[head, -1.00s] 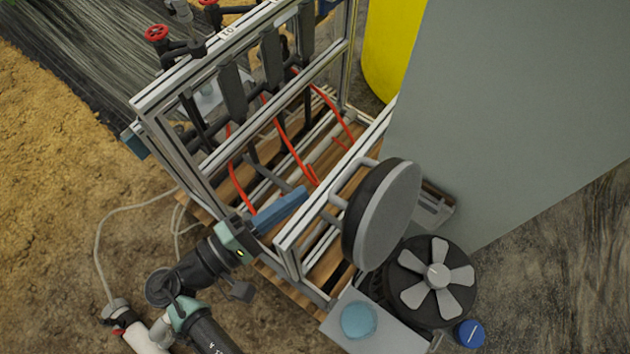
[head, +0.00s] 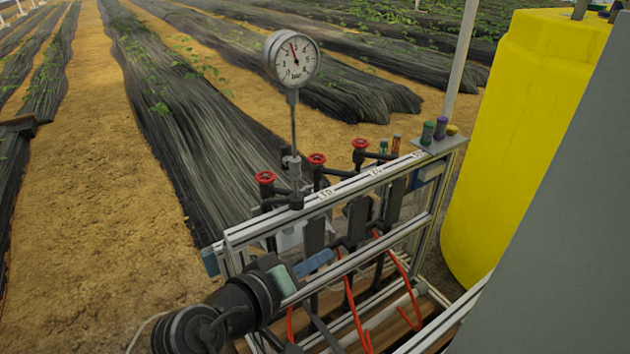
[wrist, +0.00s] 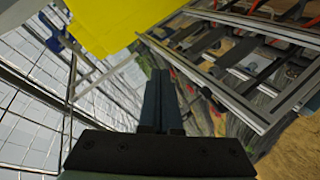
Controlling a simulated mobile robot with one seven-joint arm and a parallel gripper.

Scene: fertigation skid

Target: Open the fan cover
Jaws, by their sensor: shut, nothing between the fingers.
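The fan and its round cover are not in the current head view or the wrist view. My gripper (head: 326,257) is in front of the aluminium skid frame (head: 345,197) in the head view, its blue fingers near the front rail; I cannot tell whether they touch it. In the wrist view my gripper (wrist: 161,78) shows its two dark fingers together, with nothing between them.
A yellow tank (head: 520,130) and a grey panel (head: 560,230) stand right. Sandy ground (head: 90,220) lies open left.

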